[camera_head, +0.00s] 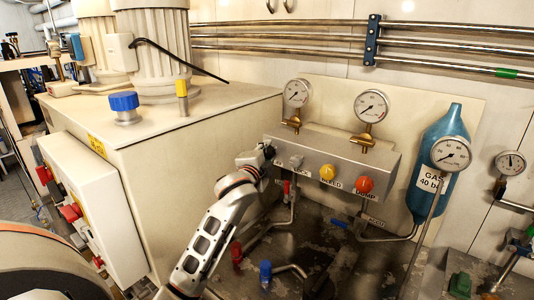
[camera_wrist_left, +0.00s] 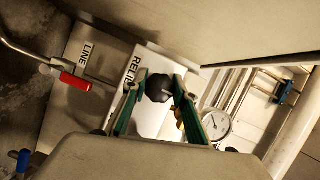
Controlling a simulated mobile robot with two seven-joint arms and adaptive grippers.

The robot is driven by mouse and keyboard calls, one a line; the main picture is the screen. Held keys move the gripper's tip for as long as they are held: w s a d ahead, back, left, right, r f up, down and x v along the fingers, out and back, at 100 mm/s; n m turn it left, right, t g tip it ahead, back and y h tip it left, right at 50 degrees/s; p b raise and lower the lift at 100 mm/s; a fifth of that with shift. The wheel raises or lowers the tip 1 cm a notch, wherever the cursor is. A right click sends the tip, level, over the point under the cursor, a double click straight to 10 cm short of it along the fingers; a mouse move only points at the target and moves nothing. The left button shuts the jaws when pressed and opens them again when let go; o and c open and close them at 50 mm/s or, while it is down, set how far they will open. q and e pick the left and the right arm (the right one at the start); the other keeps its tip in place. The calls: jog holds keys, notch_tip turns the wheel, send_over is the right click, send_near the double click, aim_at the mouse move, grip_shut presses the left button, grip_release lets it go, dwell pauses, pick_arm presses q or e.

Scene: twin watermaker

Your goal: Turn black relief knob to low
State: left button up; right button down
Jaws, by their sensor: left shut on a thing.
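The black relief knob (camera_wrist_left: 158,86) sits on the grey valve panel, beside a label of which "RELIE" can be read in the left wrist view. My left gripper (camera_wrist_left: 156,92) has its two green-edged fingers on either side of the knob and is shut on it. In the head view my left arm reaches up to the left end of the panel (camera_head: 332,158), where my left gripper (camera_head: 264,158) hides most of the knob. The low mark cannot be read. My right gripper is not in view.
A yellow button (camera_head: 327,172) and a red button (camera_head: 365,184) are on the panel front. Two gauges stand above it. A red lever (camera_wrist_left: 75,82) is near the "LINE" label. A blue gas bottle (camera_head: 434,165) stands to the right. A large beige cabinet (camera_head: 190,150) is close on the left.

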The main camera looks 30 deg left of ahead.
pick_arm(q)
jog(key=shift+n, duration=0.3)
jog(key=o, duration=1.1)
jog(key=v, duration=1.2)
jog(key=shift+r, duration=0.1)
